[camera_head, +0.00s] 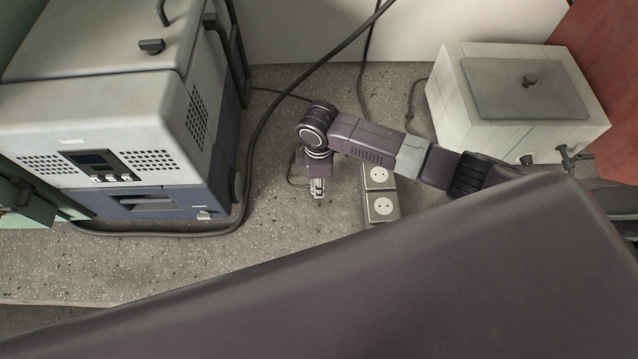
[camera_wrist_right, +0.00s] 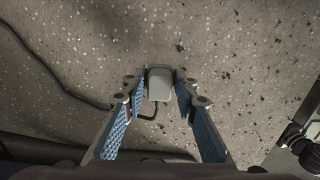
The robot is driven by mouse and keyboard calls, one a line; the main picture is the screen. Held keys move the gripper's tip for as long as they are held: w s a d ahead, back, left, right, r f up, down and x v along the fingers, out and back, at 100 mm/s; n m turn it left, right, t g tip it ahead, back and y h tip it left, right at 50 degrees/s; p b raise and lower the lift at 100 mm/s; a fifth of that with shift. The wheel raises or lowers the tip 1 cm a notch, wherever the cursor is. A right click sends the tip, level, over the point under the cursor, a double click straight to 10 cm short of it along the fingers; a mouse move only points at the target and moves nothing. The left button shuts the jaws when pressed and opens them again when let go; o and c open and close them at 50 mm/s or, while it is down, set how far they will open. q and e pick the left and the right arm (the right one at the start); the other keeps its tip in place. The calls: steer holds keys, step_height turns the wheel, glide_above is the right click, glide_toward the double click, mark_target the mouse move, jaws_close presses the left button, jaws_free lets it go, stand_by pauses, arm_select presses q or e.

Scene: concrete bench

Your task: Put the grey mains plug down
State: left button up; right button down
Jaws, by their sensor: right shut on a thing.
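The grey mains plug (camera_wrist_right: 159,84) is a small rounded block between the fingertips of my right gripper (camera_wrist_right: 160,90) in the right wrist view. The blue-padded fingers are shut on its sides. A dark cord bends out below the plug. In the head view my right gripper (camera_head: 317,188) points down at the bench, just left of the socket block (camera_head: 372,222). The plug is too small there to make out clearly. I cannot tell whether it touches the bench or hangs a little above it. My left gripper is not in view.
A grey and blue machine (camera_head: 100,120) stands at the left on the speckled bench (camera_head: 270,235). A thick black cable (camera_head: 262,122) runs beside it. A pale box with a grey lid (camera_head: 520,100) stands at the back right. The bench in front of the gripper is clear.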

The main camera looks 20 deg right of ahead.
steer(key=shift+f, duration=0.8)
steer(key=shift+f, duration=0.6)
steer(key=c, duration=1.5)
jaws_free()
steer(key=shift+c, duration=0.2)
step_height(320, 180, up, 13)
steer(key=shift+r+b, duration=0.15)
steer(key=shift+b, duration=0.15)
